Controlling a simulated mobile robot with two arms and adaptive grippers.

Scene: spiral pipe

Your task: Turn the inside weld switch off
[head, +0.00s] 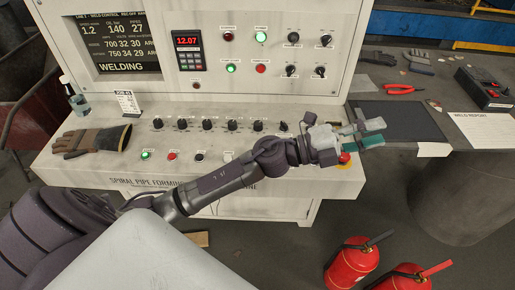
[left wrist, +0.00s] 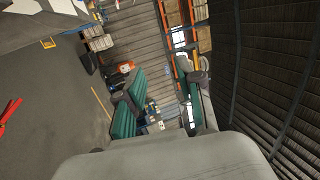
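A grey control console (head: 100,180) stands in front of me. A row of black knobs (head: 207,123) runs along the desk, above a green button (head: 145,155), a red button (head: 171,156) and a black switch (head: 199,156). The labels are too small to tell which is the inside weld switch. My left gripper (head: 378,134) is open and empty at the console's right end; its green-padded fingers also show apart in the left wrist view (left wrist: 160,115). My right gripper is out of view.
The screen (head: 112,45) reads WELDING. A red mushroom button (head: 344,157) lies beneath my left gripper. A side table holds red pliers (head: 400,89). Fire extinguishers (head: 351,264) stand in front.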

